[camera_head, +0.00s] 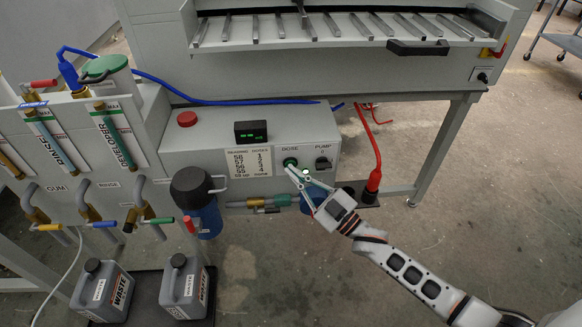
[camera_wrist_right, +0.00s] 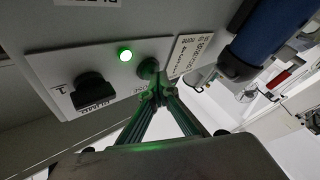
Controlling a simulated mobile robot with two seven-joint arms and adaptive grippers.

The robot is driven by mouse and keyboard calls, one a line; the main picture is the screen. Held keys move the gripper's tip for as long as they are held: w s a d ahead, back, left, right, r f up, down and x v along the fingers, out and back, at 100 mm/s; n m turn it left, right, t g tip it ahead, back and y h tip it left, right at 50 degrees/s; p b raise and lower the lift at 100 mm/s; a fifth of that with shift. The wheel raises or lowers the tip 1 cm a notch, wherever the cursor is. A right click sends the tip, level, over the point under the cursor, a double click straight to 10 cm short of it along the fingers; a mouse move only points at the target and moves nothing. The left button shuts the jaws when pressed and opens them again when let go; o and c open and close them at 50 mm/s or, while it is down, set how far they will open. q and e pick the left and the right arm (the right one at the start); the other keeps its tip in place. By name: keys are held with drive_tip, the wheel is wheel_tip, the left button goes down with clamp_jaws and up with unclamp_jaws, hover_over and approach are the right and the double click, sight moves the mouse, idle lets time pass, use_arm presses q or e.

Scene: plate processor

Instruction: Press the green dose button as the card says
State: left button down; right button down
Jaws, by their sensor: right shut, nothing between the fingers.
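The green dose button (camera_head: 290,162) is on the grey control box under the word DOSE. In the wrist view the button (camera_wrist_right: 148,66) is partly behind my fingertips. My right gripper (camera_head: 295,173) is shut and empty, with its tips at or just in front of the button; I cannot tell if they touch. The gripper (camera_wrist_right: 159,88) also fills the lower middle of the wrist view. The card (camera_head: 249,163) left of the button lists readings against doses in small print. A small display (camera_head: 251,131) on top shows green digits too small to read. My left gripper is not in view.
A green lamp (camera_wrist_right: 125,55) is lit beside the button. The black pump knob (camera_head: 323,163) is to its right. A red button (camera_head: 187,119) sits on the box top. A blue filter housing (camera_head: 205,215) and pipes hang below the box.

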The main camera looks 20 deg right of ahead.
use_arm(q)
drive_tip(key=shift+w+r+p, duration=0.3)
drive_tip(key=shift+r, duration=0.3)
use_arm(e)
drive_tip(key=shift+s+a, duration=0.25)
drive_tip(key=shift+s, duration=0.65)
drive_tip(key=shift+s, duration=0.1)
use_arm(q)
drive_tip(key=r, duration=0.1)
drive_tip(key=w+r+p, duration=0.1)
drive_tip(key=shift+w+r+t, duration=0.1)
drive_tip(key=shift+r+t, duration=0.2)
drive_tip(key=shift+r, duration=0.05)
use_arm(e)
drive_tip(key=s, duration=0.2)
drive_tip(key=s+a, duration=0.1)
drive_tip(key=s, duration=0.1)
drive_tip(key=shift+s+a, duration=0.2)
drive_tip(key=shift+s, duration=0.1)
